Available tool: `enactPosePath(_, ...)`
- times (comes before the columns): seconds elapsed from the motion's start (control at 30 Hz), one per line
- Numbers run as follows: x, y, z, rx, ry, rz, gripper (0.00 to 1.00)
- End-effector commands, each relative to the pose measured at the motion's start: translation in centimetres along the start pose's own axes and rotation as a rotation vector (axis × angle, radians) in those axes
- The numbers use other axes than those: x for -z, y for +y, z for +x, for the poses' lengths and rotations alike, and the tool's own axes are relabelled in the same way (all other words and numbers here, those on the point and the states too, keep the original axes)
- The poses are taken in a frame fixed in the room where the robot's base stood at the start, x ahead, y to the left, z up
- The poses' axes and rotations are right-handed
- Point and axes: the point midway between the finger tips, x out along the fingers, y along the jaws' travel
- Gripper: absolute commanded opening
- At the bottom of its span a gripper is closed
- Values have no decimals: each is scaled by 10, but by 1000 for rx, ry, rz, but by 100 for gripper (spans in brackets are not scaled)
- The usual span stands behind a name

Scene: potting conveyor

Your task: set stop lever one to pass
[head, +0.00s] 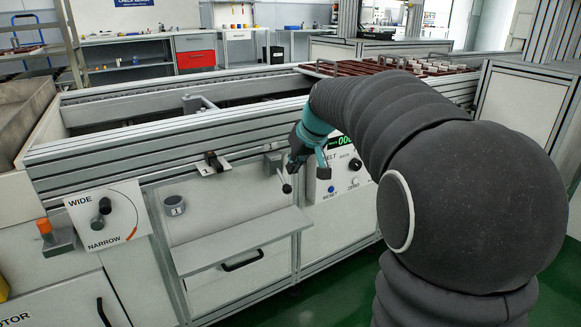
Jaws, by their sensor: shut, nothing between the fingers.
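A stop lever (283,179), a thin rod with a dark ball end, hangs from a small grey bracket (273,161) on the conveyor's front side. My gripper (292,164) is right at this lever, with its dark fingers shut and nothing held. The fingers partly cover the lever's right side, and I cannot tell whether they touch it. No lever number or pass mark is readable near it.
A small clamp (212,163) sticks out at left. A WIDE/NARROW dial (103,207) is further left. A shelf (240,240) juts out below. Trays (385,66) lie behind my arm.

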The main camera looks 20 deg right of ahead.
Motion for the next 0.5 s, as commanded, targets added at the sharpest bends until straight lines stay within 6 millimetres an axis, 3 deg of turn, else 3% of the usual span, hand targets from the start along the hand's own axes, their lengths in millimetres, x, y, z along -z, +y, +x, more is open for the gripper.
enactPosePath(0.5,16,-4,1,2,-1,-2,0)
